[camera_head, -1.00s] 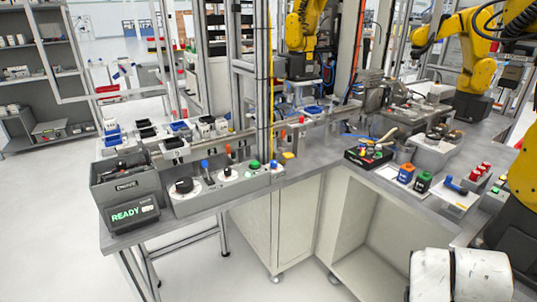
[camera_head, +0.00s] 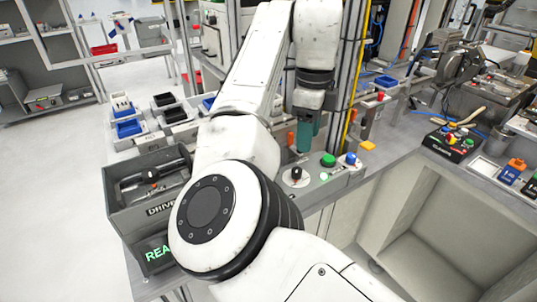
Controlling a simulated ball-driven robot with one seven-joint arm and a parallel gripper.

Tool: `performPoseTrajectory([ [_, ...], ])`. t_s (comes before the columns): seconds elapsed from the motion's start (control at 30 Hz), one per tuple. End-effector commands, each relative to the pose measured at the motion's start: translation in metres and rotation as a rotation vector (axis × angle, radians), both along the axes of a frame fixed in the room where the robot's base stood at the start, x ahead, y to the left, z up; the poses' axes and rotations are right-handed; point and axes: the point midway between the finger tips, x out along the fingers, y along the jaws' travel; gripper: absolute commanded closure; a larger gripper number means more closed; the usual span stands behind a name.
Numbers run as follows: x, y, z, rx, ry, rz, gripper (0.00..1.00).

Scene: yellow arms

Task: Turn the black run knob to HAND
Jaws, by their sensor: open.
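A small black knob (camera_head: 296,174) stands on a round white plate on the grey control panel; its label is too small to read, and I cannot tell which setting it points to. A larger black knob, seen earlier farther left on the panel, is hidden behind my arm. I cannot tell from labels which of the two is the run knob. My gripper (camera_head: 302,150), with a dark green body, points down just above and behind the small knob, apart from it. Its fingers are small and partly unclear; it is open and holds nothing that I can see.
A green button (camera_head: 328,160) and a blue button (camera_head: 350,158) sit right of the knob. A yellow pole (camera_head: 357,75) and metal posts rise close behind. A grey bin (camera_head: 150,186) and a green-lit display (camera_head: 157,254) are at the left, partly behind my arm.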

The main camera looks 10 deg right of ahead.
Motion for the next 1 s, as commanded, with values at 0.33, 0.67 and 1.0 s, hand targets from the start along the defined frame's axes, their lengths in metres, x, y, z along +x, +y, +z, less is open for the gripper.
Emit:
performPoseTrajectory([
  [0.33,0.001,0.008,-0.020,0.012,0.006,-0.013,0.47],
  [0.67,0.000,0.008,-0.078,0.011,0.004,-0.012,0.47],
  [1.0,0.001,0.007,-0.102,0.011,0.003,-0.012,0.47],
])
